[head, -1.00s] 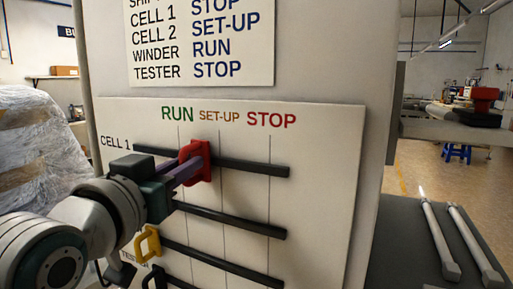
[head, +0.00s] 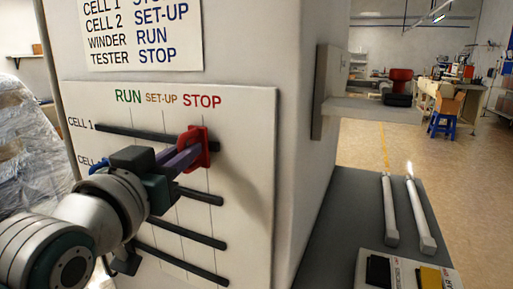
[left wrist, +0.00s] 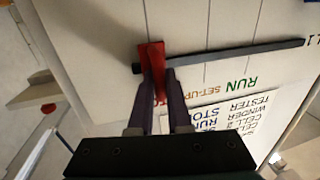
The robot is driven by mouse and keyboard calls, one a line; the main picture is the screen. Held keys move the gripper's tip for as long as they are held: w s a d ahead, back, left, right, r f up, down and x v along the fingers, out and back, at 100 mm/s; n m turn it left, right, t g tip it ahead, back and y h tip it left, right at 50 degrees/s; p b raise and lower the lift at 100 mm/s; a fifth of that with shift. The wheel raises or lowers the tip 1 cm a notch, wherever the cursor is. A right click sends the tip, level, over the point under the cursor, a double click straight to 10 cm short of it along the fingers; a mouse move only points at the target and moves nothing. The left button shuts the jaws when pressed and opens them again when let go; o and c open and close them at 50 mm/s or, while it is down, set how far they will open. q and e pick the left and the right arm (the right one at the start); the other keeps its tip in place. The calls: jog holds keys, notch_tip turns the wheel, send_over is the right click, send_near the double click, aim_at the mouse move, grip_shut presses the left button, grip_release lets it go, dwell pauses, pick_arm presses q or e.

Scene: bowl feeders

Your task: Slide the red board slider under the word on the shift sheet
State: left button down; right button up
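The red slider (head: 200,142) sits on the top black rail (head: 130,133), the CELL 1 row, below the green, brown and red headings on the white board (head: 240,125). It is under the word STOP, about at that column's line. It also shows in the left wrist view (left wrist: 152,52) near the rail's end. My left gripper (head: 188,154) has its purple fingers closed on the slider. The shift sheet (head: 140,35) above is partly cut off; its CELL 1 word is only partly visible. My right gripper is not in view.
Lower rails (head: 180,262) run below, partly behind my left arm. A blue slider (head: 97,163) is at the left of the CELL 2 row. A grey table (head: 345,190) at right holds two white bars (head: 390,210) and a tray with black and yellow items.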

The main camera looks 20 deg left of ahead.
pick_arm(q)
jog(key=c, duration=0.9)
grip_release()
jog(key=shift+d, duration=0.3)
jog(key=shift+o, duration=0.2)
jog(key=s+d+b, duration=0.1)
jog(key=s, duration=0.9)
jog(key=shift+w, duration=0.1)
